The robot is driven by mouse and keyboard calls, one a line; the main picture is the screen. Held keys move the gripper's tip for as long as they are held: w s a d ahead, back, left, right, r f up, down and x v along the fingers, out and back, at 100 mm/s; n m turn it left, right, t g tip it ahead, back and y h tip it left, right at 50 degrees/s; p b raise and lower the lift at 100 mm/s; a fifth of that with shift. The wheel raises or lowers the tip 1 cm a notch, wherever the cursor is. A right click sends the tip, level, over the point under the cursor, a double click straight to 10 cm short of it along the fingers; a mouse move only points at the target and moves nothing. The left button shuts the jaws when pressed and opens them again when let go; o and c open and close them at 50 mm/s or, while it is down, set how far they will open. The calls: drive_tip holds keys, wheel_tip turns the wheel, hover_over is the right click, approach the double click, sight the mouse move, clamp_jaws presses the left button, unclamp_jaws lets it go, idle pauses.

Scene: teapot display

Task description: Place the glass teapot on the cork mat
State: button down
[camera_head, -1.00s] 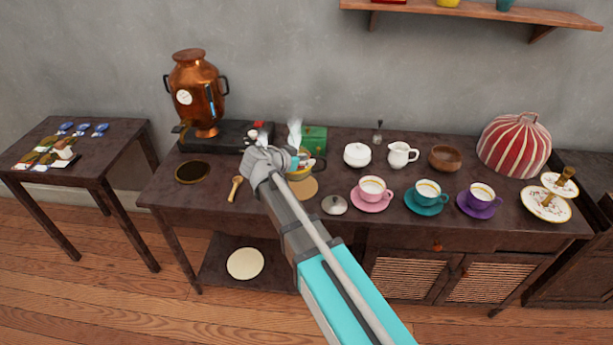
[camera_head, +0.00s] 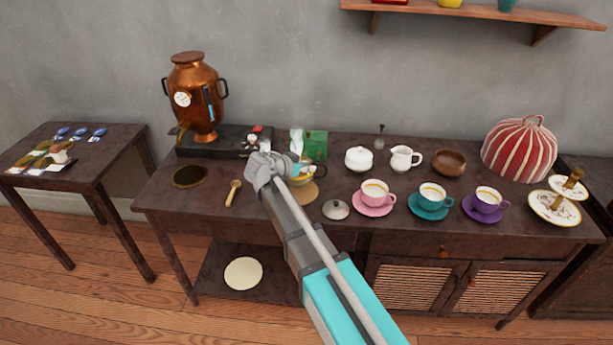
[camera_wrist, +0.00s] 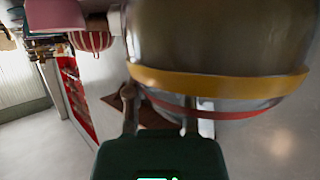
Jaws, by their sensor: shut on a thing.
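The glass teapot (camera_head: 305,174), with amber liquid and a yellow band, is at the centre of the head view, partly hidden by my wrist. My gripper (camera_head: 287,170) is shut on it from the left. In the wrist view the teapot (camera_wrist: 220,50) fills the upper right, close to my gripper (camera_wrist: 165,118), and shows its yellow band and a thin red line. The round cork mat (camera_head: 307,194) lies on the table just below the teapot, partly covered by my arm. I cannot tell whether the teapot touches the mat.
A silver lid (camera_head: 336,209) and a pink cup (camera_head: 376,192) on its saucer stand right of the mat. A wooden spoon (camera_head: 233,193) lies to the left. A green box (camera_head: 316,146) and a white lidded pot (camera_head: 359,159) stand behind. A copper urn (camera_head: 195,95) stands back left.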

drive_tip(key=shift+f, duration=0.1)
drive_tip(key=shift+w+f+b, duration=0.45)
drive_tip(key=shift+f+b, duration=0.25)
drive_tip(key=shift+b, duration=0.1)
drive_tip(key=shift+f+b, duration=1.25)
drive_tip(key=shift+c, duration=2.2)
unclamp_jaws()
drive_tip(key=shift+s+r, duration=0.15)
drive_tip(key=p+v, duration=0.5)
drive_tip(key=v, duration=0.6)
drive_tip(key=shift+s+a, duration=0.25)
drive_tip(key=shift+a, duration=0.1)
drive_tip(key=shift+d, duration=0.1)
